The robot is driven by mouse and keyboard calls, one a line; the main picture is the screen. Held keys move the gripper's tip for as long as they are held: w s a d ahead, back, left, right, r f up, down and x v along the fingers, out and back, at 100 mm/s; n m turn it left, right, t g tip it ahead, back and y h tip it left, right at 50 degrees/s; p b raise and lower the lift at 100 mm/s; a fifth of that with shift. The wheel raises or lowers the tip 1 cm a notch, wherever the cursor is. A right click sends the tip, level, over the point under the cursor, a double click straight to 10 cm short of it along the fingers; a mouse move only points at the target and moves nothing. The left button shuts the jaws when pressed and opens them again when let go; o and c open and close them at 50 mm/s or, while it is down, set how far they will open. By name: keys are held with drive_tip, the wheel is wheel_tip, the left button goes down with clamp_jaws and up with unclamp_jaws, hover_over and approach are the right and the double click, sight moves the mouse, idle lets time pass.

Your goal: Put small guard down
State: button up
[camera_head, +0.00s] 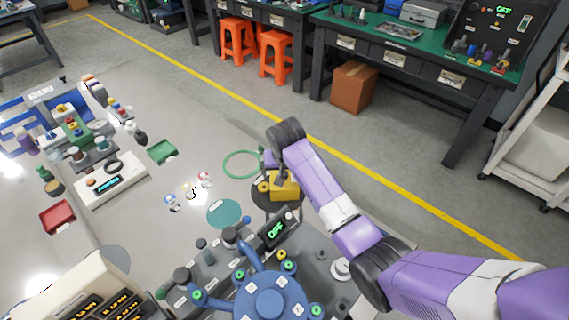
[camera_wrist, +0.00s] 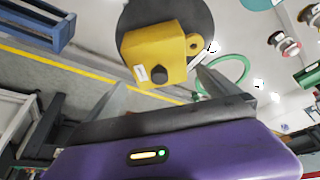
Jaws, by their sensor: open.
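A yellow block with a black knob, a white label and a side lug (camera_wrist: 155,55) is the likeliest small guard; no name on it is readable. It rests on a dark round disc (camera_wrist: 200,22), and in the head view the yellow block (camera_head: 285,186) sits near the table's far edge on the same dark disc (camera_head: 262,199). My gripper (camera_wrist: 161,80) is open, with one grey finger on either side of the block's near end and a gap visible around it. Whether a finger touches the block cannot be told. In the head view the fingers are mostly hidden.
A green ring (camera_head: 241,164) lies just left of the block, and a teal disc (camera_head: 224,213) lies nearer. A blue-topped fixture (camera_head: 270,300) and an "OFF" display (camera_head: 275,231) stand close in front. Small fittings (camera_head: 190,190) and a green tray (camera_head: 162,151) lie further left.

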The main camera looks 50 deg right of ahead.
drive_tip(key=v, duration=0.9)
drive_tip(key=shift+r, duration=0.4)
drive_tip(key=shift+s+a, duration=0.1)
